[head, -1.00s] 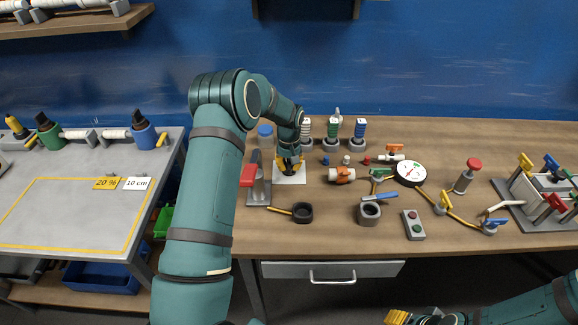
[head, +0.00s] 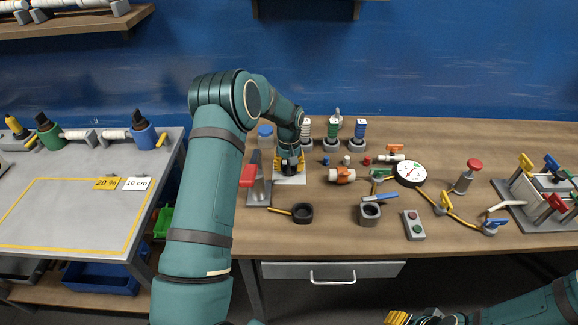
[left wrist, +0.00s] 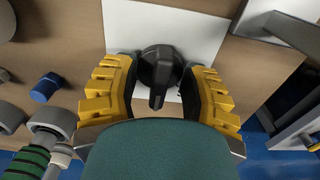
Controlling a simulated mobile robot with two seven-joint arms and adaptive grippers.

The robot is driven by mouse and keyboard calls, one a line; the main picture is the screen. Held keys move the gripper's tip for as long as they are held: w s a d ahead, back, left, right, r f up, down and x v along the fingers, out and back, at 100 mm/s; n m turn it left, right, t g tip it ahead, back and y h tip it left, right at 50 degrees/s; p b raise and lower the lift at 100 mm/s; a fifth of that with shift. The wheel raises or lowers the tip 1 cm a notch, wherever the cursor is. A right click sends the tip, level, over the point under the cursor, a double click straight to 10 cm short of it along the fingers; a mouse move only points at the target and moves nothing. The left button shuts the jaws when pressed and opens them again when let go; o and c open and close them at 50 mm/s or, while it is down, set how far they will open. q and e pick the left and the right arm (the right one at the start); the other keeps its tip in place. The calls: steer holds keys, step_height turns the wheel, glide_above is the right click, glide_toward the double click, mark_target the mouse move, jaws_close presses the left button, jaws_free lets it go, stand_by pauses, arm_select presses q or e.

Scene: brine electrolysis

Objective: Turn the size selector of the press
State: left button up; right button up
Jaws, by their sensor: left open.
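A black knob with a pointer, apparently the size selector (left wrist: 158,66), sits on a white plate (left wrist: 205,25) in the left wrist view. Its pointer faces the bottom of the picture. My left gripper (left wrist: 158,85) is open, with its yellow-padded fingers on either side of the knob; a small gap shows at each side. In the head view my left gripper (head: 291,163) is low over the white plate (head: 291,180), and it mostly hides the knob. A grey press stand with a red lever (head: 249,176) stands just left of it. My right gripper (head: 398,317) is partly cut off at the bottom edge.
A black ring with a yellow handle (head: 302,213) and a grey block with a blue handle (head: 369,212) lie in front. Bottles stand behind, including a green-striped one (head: 335,128). A gauge (head: 410,174) and a button box (head: 413,225) are to the right.

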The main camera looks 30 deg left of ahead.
arm_select(q)
step_height(320, 180, up, 12)
stand_by(0.5)
stand_by(0.3)
